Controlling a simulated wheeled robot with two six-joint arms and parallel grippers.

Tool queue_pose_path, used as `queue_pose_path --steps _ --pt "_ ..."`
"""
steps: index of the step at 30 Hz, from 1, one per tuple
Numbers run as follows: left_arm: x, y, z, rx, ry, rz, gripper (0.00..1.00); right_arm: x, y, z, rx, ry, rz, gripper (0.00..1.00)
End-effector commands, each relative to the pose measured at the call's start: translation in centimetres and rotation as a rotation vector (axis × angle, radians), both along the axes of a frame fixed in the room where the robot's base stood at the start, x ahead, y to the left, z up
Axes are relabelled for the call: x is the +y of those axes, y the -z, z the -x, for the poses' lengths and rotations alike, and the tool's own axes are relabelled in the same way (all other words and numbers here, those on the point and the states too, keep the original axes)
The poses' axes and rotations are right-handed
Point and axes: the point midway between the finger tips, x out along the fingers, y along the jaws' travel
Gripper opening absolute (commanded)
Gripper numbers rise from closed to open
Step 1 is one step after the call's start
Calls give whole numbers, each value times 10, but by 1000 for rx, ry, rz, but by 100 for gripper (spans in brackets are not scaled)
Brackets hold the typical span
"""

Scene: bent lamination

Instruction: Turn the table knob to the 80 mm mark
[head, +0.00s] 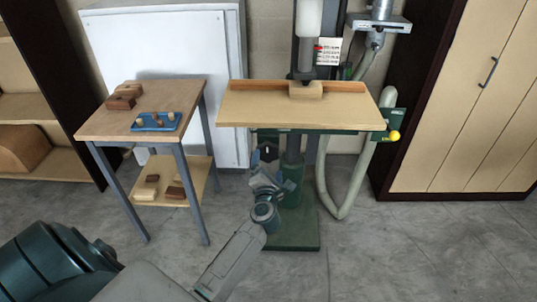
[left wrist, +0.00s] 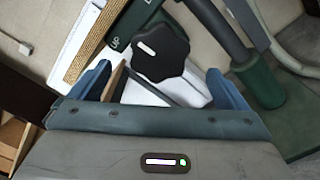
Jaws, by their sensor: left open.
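The black lobed table knob (left wrist: 160,52) shows in the left wrist view, with a short white line on its face. Green metal with the letters UP is beside it. In the head view the knob (head: 266,153) is a small dark shape under the front edge of the machine's wooden table (head: 245,110). My left gripper (left wrist: 160,85) is open, its two blue fingers apart, with the knob ahead of the gap between them; I see no contact. In the head view my left gripper (head: 270,174) is just below the knob. I cannot read an 80 mm mark. My right gripper is not in view.
A green column (head: 291,185) and base (head: 293,234) stand behind my left gripper. A grey hose (head: 338,205) hangs to the right. A side table (head: 120,125) with wooden blocks and a blue tray (head: 156,122) stands left. The floor at right is clear.

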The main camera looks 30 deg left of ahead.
Motion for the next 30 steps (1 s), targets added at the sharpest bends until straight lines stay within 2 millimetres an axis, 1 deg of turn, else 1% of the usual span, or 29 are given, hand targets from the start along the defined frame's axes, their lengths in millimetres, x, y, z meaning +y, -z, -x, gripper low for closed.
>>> queue_pose_path --steps 1,3,5,8,12,15,17,20,24,25,29,30 --pt "6 -2 -10 -1 0 -2 97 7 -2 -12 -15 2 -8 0" --pt "13 -3 -22 -2 0 -2 97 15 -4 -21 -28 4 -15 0" --pt "19 -2 -32 -2 1 -1 97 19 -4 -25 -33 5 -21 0" --pt "28 -1 -46 -1 0 -1 97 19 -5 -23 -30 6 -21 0" --pt "37 0 -60 0 -1 -1 97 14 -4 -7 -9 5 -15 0" --pt "40 0 -66 -2 0 0 97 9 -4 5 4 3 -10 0" --pt "41 0 -67 -2 1 1 97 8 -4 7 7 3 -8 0" --pt "41 0 -68 -2 1 1 97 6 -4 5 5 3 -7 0" --pt "41 0 -68 -2 1 1 97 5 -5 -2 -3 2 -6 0" --pt "41 0 -68 -2 1 1 95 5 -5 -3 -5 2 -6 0" --pt "41 0 -68 -2 1 1 69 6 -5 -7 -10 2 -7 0" --pt "41 0 -68 -2 1 1 61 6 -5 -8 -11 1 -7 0"
